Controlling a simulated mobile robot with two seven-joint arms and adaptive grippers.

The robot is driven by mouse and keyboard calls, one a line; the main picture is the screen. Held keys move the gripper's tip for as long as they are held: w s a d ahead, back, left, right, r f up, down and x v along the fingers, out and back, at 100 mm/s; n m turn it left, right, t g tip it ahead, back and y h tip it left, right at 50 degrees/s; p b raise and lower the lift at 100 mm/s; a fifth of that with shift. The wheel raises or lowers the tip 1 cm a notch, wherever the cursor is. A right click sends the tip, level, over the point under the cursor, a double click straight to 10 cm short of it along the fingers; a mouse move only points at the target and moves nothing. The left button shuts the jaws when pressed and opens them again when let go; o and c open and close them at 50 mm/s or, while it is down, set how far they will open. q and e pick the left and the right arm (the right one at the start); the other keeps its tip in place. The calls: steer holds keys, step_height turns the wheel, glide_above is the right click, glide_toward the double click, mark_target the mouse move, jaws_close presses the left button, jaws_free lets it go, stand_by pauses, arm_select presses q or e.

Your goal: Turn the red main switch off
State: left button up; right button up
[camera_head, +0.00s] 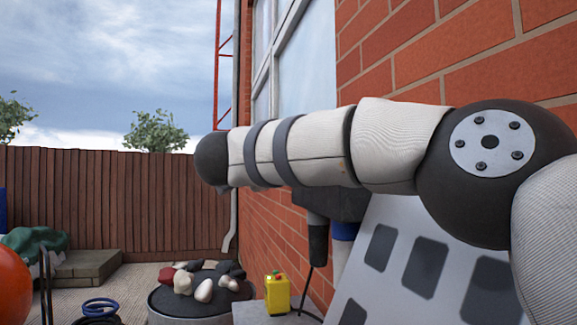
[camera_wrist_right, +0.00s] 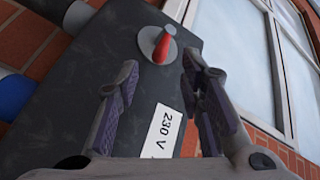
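The red main switch (camera_wrist_right: 161,46) shows in the right wrist view as a red handle on a round grey base. It sits on a dark grey box (camera_wrist_right: 70,110) with a white "230 V" label (camera_wrist_right: 163,131). My right gripper (camera_wrist_right: 160,80) is open, with its two fingers spread to either side below the switch. Nothing is between the fingers, and they look apart from the handle. In the head view my right arm crosses in front of the wall and covers most of the box (camera_head: 335,203); the switch is hidden there. My left gripper is not in view.
A brick wall (camera_head: 285,240) with a window (camera_head: 305,75) stands behind the box. A pale panel with dark squares (camera_head: 400,265) leans below my arm. A wooden fence (camera_head: 110,205) closes the back.

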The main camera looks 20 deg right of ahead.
steer(key=x, duration=0.4)
steer(key=shift+w+d+b, duration=0.2)
steer(key=shift+w+b, duration=0.05)
steer(key=shift+b, duration=0.05)
jaws_close()
step_height(320, 180, down, 2)
steer(key=m+t+h, duration=0.2)
steer(key=shift+w+f+m+h+p, duration=0.1)
steer(key=shift+w+m+h+p, duration=0.05)
steer(key=shift+m+h+p, duration=0.15)
jaws_free()
steer(key=shift+w+t, duration=0.1)
steer(key=shift+t, duration=0.2)
